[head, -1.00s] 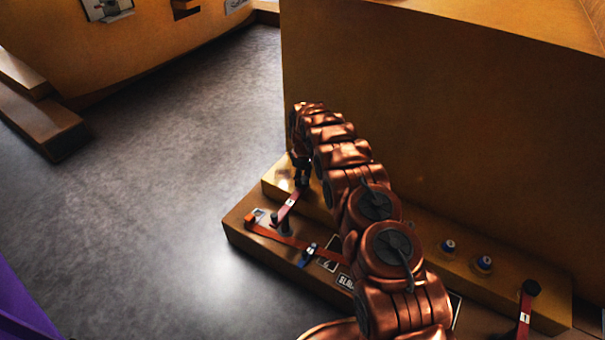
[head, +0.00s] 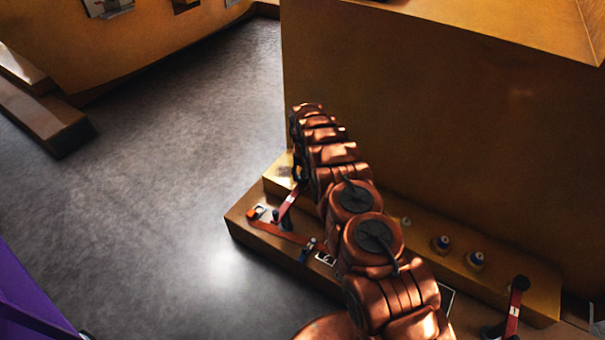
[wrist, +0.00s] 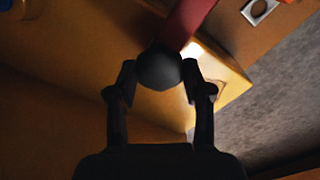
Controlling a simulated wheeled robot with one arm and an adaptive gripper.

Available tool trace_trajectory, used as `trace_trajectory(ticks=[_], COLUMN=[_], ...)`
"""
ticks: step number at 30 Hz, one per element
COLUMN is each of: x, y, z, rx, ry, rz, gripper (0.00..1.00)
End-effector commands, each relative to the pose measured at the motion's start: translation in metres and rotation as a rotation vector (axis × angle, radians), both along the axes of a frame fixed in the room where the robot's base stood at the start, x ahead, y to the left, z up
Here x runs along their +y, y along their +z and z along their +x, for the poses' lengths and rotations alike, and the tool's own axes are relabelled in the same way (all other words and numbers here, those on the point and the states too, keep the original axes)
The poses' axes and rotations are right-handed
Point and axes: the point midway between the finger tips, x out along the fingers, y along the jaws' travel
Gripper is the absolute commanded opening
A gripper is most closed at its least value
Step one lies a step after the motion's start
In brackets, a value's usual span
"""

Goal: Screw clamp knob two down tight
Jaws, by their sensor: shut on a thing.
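My gripper (wrist: 160,88) is shut on a dark round clamp knob (wrist: 160,70), with one finger on each side of it in the wrist view. The knob sits at the end of a red clamp bar (wrist: 187,20). In the head view this red bar (head: 289,204) lies on the ochre base, and my gripper (head: 299,174) is at its far end, where the arm largely hides the knob. I cannot tell whether the held knob is turned down tight.
A large ochre casting (head: 440,130) rises right behind the arm. An orange strap (head: 280,232) runs along the stepped base. Two blue-ringed studs (head: 441,244) (head: 475,261) stand on the base. The grey floor (head: 180,180) at left is clear.

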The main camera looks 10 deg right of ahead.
Motion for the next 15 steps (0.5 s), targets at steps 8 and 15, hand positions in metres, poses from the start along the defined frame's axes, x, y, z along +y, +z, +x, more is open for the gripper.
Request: trace_trajectory(ticks=[8, 15], x=[0.0014, 0.0023], y=[0.0022, 0.0022], z=[0.0003, 0.0007], rx=[0.000, -0.001], ry=[-0.165, -0.233], rz=[0.001, 0.002], gripper=[0.15, 0.15])
